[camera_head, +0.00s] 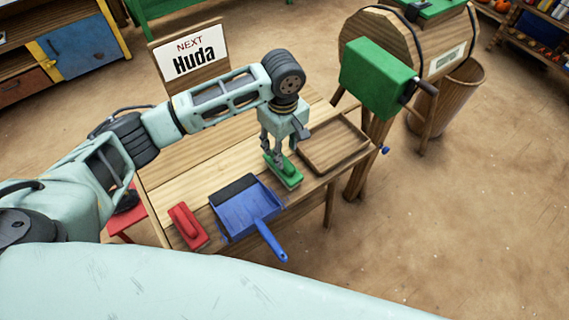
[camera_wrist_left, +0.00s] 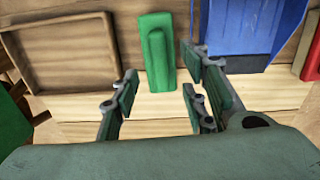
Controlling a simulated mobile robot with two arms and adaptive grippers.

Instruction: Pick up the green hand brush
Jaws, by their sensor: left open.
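The green hand brush (camera_head: 287,177) lies on the wooden table (camera_head: 178,161), between the blue dustpan and the wooden tray. In the left wrist view the brush (camera_wrist_left: 156,52) lies lengthwise, its raised handle facing up. My left gripper (camera_head: 274,161) is right above the brush in the head view and hides part of it. I cannot tell the exact height of the fingertips. My right gripper is not in view.
A blue dustpan (camera_head: 240,213) lies left of the green brush, its handle past the table's front edge. A red brush (camera_head: 188,226) lies farther left. An empty wooden tray (camera_head: 333,143) is at the right. A sign (camera_head: 192,54) reading "NEXT Huda" stands behind.

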